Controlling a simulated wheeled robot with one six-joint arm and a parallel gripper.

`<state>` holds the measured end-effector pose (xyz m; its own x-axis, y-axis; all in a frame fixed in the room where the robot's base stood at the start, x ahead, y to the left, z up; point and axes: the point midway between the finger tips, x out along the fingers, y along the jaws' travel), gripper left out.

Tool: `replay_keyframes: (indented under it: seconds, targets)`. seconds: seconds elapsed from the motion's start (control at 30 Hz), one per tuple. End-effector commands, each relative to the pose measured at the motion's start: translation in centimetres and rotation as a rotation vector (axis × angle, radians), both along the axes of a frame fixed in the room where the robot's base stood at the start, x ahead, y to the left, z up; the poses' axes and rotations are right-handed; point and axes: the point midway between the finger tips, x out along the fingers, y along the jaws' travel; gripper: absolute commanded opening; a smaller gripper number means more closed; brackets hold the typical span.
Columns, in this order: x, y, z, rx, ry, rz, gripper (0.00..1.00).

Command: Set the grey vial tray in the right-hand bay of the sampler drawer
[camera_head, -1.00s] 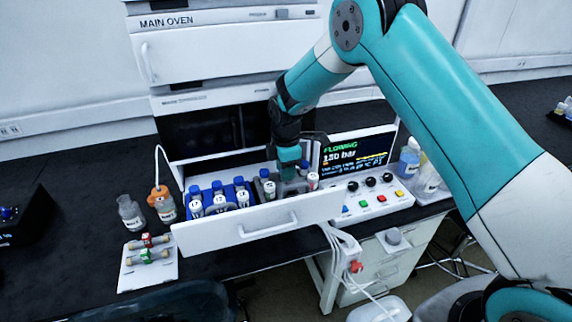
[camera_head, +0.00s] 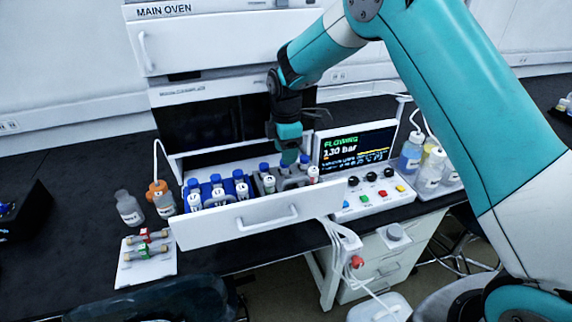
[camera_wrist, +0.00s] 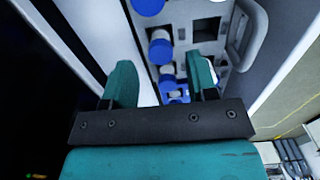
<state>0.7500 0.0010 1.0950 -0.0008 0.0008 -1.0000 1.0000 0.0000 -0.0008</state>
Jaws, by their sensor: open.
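The grey vial tray (camera_head: 283,190) sits in the right-hand bay of the open white sampler drawer (camera_head: 262,226). It looks level and holds several vials, most with blue caps. A grey loop handle stands on it. My gripper (camera_head: 290,158) is just above the tray, pointing down. In the wrist view my gripper (camera_wrist: 163,85) has its two teal fingers apart, with nothing clearly held between them. The grey tray (camera_wrist: 208,50) shows beyond the fingers there, with empty holes and blue-capped vials. The tray's underside is hidden by the drawer front.
A blue vial tray (camera_head: 205,190) with several vials fills the left-hand bay. A panel with a screen (camera_head: 355,148) and knobs stands close on the right. Bottles (camera_head: 130,208) stand left of the drawer, and a white oven (camera_head: 230,40) is above.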

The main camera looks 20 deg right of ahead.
Motion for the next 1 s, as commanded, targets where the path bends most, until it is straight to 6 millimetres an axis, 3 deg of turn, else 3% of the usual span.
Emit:
replay_keyframes:
  seconds: [0.23, 0.47, 0.57, 0.67, 0.83, 1.0]
  targets:
    - [0.1, 0.0, 5.1, 0.001, -0.005, 0.000, 0.53]
    - [-0.1, 0.0, 7.8, 0.002, -0.003, -0.005, 0.53]
    - [-1.4, 0.4, 9.1, 0.014, -0.008, -0.042, 0.53]
    - [-4.9, 1.1, 11.3, 0.049, -0.016, -0.141, 0.53]
    - [-15.5, 2.9, 14.8, 0.161, -0.001, -0.427, 0.53]
    - [-26.3, 4.0, 15.6, 0.266, 0.070, -0.705, 0.53]
